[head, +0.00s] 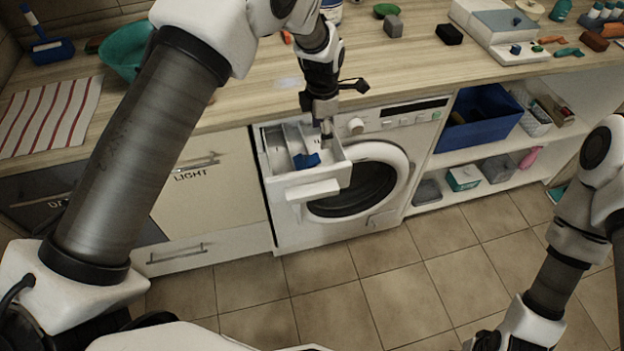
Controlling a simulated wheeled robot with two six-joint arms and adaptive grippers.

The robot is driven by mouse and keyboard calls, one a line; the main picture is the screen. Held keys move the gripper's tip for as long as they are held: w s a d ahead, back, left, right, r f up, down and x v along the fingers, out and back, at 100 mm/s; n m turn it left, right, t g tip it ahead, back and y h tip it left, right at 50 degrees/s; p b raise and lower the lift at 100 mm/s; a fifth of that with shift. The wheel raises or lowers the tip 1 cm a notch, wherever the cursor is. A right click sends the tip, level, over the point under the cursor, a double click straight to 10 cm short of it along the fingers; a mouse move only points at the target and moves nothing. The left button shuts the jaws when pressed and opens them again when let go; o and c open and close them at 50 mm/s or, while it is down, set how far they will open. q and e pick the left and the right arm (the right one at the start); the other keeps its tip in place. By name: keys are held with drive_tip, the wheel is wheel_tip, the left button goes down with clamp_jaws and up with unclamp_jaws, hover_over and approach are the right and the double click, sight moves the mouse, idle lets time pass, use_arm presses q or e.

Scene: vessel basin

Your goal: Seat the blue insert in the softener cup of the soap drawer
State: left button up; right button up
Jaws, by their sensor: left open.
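The soap drawer (318,190) is pulled out of the white washing machine (300,232), and its divided compartments face up. The small blue insert (306,160) is in the drawer, toward its front and right of the long divider. It looks slightly askew; I cannot tell whether it sits down in the softener cup or rests on its edge. My left gripper (329,120) is open and empty, above the rear right part of the drawer, just behind and right of the insert and apart from it. My right arm shows at the right edge, but its gripper is out of view.
The machine's round door (365,188) is below and right of the drawer. The wooden counter (420,65) overhangs behind, with a dark block (449,34) and a grey block (393,26) on it. A blue bin (484,118) stands on the right shelf. The floor in front is clear.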

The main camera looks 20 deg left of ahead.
use_arm(q)
drive_tip(key=p, duration=0.1)
hover_over(318, 156)
drive_tip(key=f, duration=0.4)
drive_tip(key=shift+w+a+f, duration=0.15)
drive_tip(key=shift+a+f, duration=0.15)
drive_tip(key=shift+f, duration=0.05)
drive_tip(key=f+p, duration=0.1)
drive_tip(key=f, duration=0.1)
drive_tip(key=d+f, duration=0.1)
drive_tip(key=f, duration=0.1)
drive_tip(key=shift+s+f+p, duration=0.15)
drive_tip(key=shift+s+p, duration=0.05)
drive_tip(key=shift+p, duration=0.2)
drive_tip(key=shift+w+a+f, duration=0.15)
drive_tip(key=shift+a+f, duration=0.05)
drive_tip(key=shift+d+r, duration=0.1)
drive_tip(key=shift+r, duration=0.05)
drive_tip(key=c, duration=1)
drive_tip(key=shift+c, duration=0.6)
use_arm(e)
drive_tip(key=r, duration=0.2)
drive_tip(key=shift+w+a+r, duration=0.3)
drive_tip(key=shift+a, duration=0.05)
